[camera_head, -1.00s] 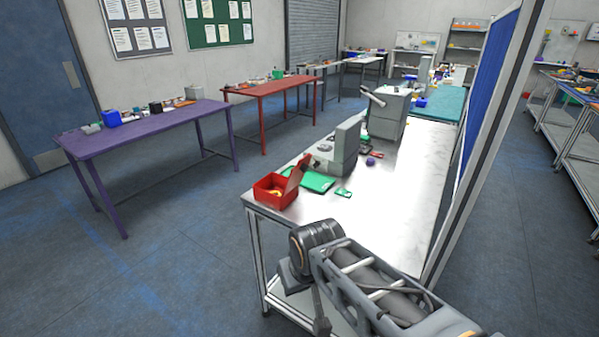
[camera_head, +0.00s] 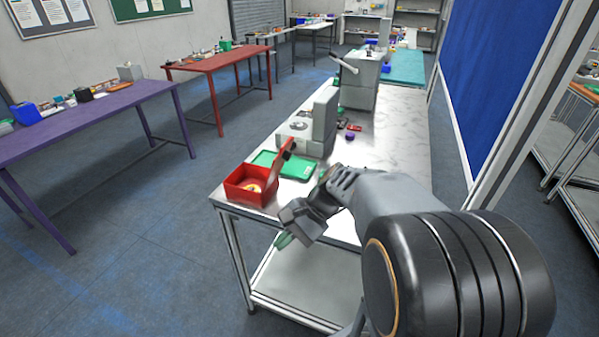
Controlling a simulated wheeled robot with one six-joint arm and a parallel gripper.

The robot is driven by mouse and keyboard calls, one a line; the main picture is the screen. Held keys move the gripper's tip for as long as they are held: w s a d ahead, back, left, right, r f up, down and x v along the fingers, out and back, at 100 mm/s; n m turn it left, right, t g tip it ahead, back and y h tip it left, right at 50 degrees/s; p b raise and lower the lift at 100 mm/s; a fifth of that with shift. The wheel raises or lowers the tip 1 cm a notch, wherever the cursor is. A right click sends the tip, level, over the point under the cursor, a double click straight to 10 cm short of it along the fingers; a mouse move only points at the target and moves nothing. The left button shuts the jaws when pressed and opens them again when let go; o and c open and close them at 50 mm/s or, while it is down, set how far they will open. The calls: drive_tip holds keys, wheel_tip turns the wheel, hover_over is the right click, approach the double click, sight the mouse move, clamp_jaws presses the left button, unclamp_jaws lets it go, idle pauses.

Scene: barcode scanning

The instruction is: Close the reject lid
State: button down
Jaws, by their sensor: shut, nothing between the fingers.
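The red reject box (camera_head: 240,197) sits at the near left corner of the metal bench. Its lid (camera_head: 280,167) stands open, raised and tilted at the box's right side. A yellowish and pale thing lies inside the box. My gripper (camera_head: 284,241) is shut and empty, its green tips pointing down and left. In the picture it lies below and right of the box, by the bench's front edge. It appears apart from the box and the lid.
A green mat (camera_head: 298,165) lies just behind the lid. A grey machine (camera_head: 322,122) stands beyond it, with a purple knob (camera_head: 350,136) and small red items nearby. The bench top (camera_head: 395,145) is clear to the right. A blue partition (camera_head: 490,70) stands at right.

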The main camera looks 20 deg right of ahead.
drive_tip(key=w+d+m+t+y+b, duration=0.25)
drive_tip(key=w+d+m+t, duration=0.25)
drive_tip(key=d+m+t, duration=0.4)
drive_tip(key=w+d+m+t+y+b, duration=0.1)
drive_tip(key=w+d+m+t+y, duration=0.5)
drive_tip(key=d, duration=0.5)
drive_tip(key=w+a+r+h+p, duration=0.1)
drive_tip(key=w+a+r+h, duration=0.1)
drive_tip(key=w+a+r, duration=0.3)
drive_tip(key=w+a, duration=0.2)
drive_tip(key=a, duration=0.1)
drive_tip(key=shift+w+m+t+p, duration=0.25)
drive_tip(key=shift+m+t+p, duration=0.05)
drive_tip(key=shift+m+p, duration=0.1)
drive_tip(key=shift+h, duration=0.25)
